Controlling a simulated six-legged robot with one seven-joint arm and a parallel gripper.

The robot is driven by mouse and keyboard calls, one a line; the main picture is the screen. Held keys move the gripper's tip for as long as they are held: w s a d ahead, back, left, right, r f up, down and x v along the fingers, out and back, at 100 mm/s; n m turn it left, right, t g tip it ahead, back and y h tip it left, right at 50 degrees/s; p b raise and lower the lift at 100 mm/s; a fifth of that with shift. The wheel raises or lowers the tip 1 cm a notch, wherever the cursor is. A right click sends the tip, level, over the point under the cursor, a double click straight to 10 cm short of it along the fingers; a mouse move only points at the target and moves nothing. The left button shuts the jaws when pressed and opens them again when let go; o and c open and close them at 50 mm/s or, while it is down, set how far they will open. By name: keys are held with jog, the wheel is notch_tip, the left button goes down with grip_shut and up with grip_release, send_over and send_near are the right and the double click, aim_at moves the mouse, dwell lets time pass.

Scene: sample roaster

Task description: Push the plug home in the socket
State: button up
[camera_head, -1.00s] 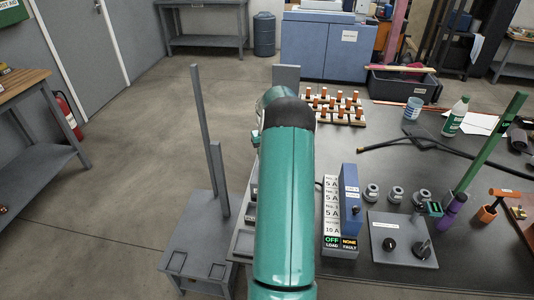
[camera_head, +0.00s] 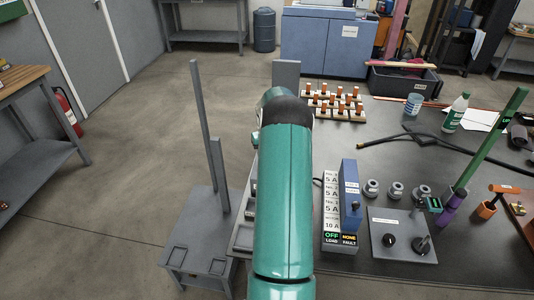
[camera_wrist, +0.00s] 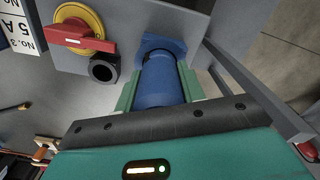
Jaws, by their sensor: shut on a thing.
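In the wrist view, the blue cylindrical plug (camera_wrist: 162,84) sits between the pale green fingers of my gripper (camera_wrist: 160,92), which is shut on it. The plug's far end is at a blue socket (camera_wrist: 158,42) on a grey panel (camera_wrist: 185,24). The plug is lined up with the socket and appears to enter its mouth, but I cannot tell how deep it is. In the head view, my own green arm hides the gripper, plug and socket.
A red-handled switch on a yellow disc (camera_wrist: 80,32) and a black round fitting (camera_wrist: 103,68) are close left of the socket. In the head view, a grey stand with upright posts (camera_head: 200,235) is left of my arm; the labelled breaker box (camera_head: 340,215) is right.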

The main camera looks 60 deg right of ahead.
jog(key=shift+f, duration=0.55)
jog(key=o, duration=1.2)
notch_tip(320, 180, up, 14)
jog(key=shift+f, duration=0.1)
jog(key=shift+a, duration=0.1)
